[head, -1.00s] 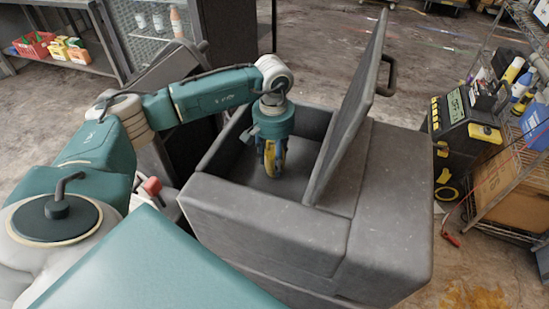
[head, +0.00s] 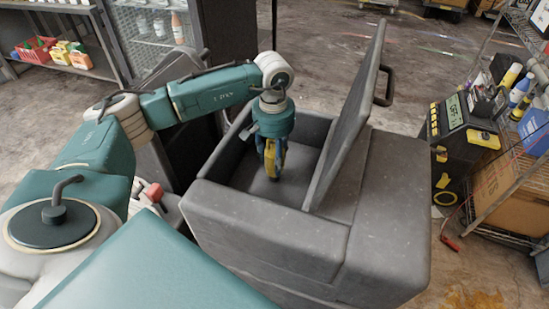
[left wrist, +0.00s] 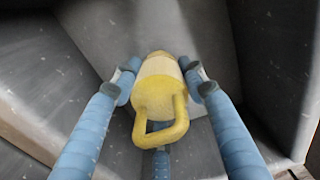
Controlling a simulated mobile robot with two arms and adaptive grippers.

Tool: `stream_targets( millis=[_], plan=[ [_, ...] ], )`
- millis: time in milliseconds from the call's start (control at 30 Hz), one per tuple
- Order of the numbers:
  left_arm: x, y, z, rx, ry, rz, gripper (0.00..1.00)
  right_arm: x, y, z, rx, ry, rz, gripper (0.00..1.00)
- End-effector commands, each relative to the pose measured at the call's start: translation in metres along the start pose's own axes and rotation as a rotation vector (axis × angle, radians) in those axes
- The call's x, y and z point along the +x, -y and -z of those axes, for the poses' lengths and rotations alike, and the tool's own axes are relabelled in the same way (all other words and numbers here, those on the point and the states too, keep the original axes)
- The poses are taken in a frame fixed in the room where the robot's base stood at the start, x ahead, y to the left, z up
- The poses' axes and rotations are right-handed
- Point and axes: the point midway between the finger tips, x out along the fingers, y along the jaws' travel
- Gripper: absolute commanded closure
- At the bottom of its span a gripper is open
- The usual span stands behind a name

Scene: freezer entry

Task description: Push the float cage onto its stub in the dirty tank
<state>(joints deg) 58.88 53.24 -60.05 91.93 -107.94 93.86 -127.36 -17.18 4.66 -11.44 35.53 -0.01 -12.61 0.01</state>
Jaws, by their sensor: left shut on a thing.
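The dirty tank (head: 262,225) is a grey box with an open compartment and a raised lid (head: 348,115) in the head view. My left gripper (head: 271,172) points down into the compartment and is shut on the yellow float cage (head: 280,157). I cannot tell whether the cage touches the tank floor. My right gripper is not in view.
The raised lid stands close to the right of my left gripper, with a dark handle (head: 386,86) on its far side. A black machine (head: 462,140) and a wire shelf (head: 510,190) stand at the right. Shelves (head: 85,65) with goods are at the upper left.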

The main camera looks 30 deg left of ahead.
Motion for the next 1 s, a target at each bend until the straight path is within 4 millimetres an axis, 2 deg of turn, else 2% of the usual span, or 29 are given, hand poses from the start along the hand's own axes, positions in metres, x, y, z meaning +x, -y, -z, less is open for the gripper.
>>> stream_targets(
  millis=[1000],
  plan=[
    [0.0003, -0.0001, 0.0001, 0.000, -0.001, 0.000, 0.84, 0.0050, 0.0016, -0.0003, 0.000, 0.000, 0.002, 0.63]
  ],
)
